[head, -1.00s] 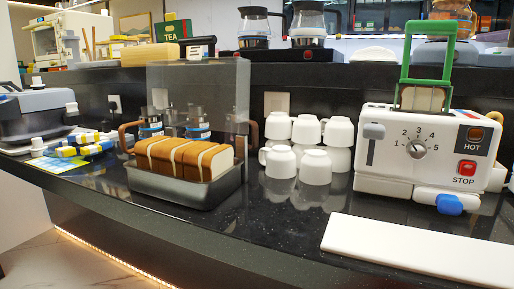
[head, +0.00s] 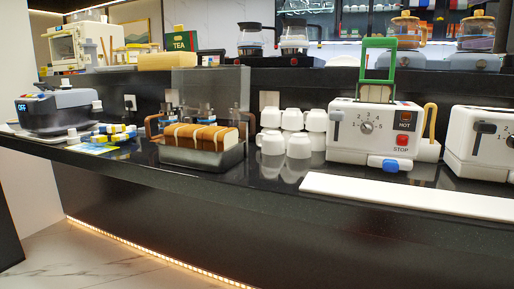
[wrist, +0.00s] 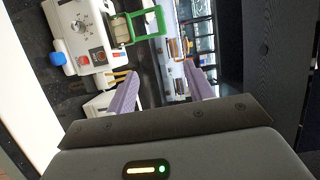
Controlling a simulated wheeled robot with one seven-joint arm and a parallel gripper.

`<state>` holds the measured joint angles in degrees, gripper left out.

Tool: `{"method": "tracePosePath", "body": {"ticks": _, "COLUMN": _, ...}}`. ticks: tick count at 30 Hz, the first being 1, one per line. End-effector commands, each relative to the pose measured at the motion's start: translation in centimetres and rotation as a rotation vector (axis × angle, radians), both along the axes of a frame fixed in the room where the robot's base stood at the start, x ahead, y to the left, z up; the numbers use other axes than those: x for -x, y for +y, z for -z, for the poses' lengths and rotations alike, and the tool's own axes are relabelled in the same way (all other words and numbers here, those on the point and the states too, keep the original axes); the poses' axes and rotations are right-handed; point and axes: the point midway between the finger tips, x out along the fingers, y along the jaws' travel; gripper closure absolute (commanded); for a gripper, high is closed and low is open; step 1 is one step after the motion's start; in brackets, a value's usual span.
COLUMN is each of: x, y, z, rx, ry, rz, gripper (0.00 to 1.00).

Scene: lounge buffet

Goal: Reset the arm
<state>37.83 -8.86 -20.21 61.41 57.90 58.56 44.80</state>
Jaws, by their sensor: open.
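My gripper (wrist: 162,92) shows in the wrist view with its two purple fingers apart and nothing between them. The wrist view is turned on its side. Beyond the fingers, the white toaster (wrist: 85,35) with its green frame (wrist: 146,22) lies to the upper left. The arm and gripper are not visible in the head view. There the toaster (head: 352,148) stands on the dark counter, with a bread slice inside the green frame (head: 377,68) above it.
The black counter (head: 270,205) carries a loaf in a grey bin (head: 205,158), stacked white cups (head: 290,122), a white board (head: 410,195) and a second toaster (head: 480,145). A grey machine (head: 58,110) stands left. A raised shelf behind holds coffee pots (head: 250,40).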

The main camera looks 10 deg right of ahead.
Motion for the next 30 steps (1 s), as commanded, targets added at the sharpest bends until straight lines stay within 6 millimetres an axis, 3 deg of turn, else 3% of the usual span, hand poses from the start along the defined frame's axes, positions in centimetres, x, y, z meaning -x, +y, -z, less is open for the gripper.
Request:
{"method": "tracePosePath", "body": {"ticks": 10, "x": -1.9, "y": 2.5, "z": 4.9, "rx": 0.056, "ry": 0.134, "rz": -0.065, "gripper": 0.48}}
{"method": "tracePosePath", "body": {"ticks": 17, "x": -3.4, "y": 6.5, "z": 11.2, "rx": 0.161, "ry": 0.300, "rz": -0.164, "gripper": 0.48}}
{"method": "tracePosePath", "body": {"ticks": 23, "x": -3.7, "y": 12.8, "z": 20.2, "rx": 0.360, "ry": 0.515, "rz": -0.336, "gripper": 0.48}}
{"method": "tracePosePath", "body": {"ticks": 26, "x": -2.5, "y": 17.1, "z": 26.5, "rx": 0.533, "ry": 0.648, "rz": -0.472, "gripper": 0.48}}
{"method": "tracePosePath", "body": {"ticks": 30, "x": 0.8, "y": 22.1, "z": 35.1, "rx": 0.818, "ry": 0.807, "rz": -0.672, "gripper": 0.48}}
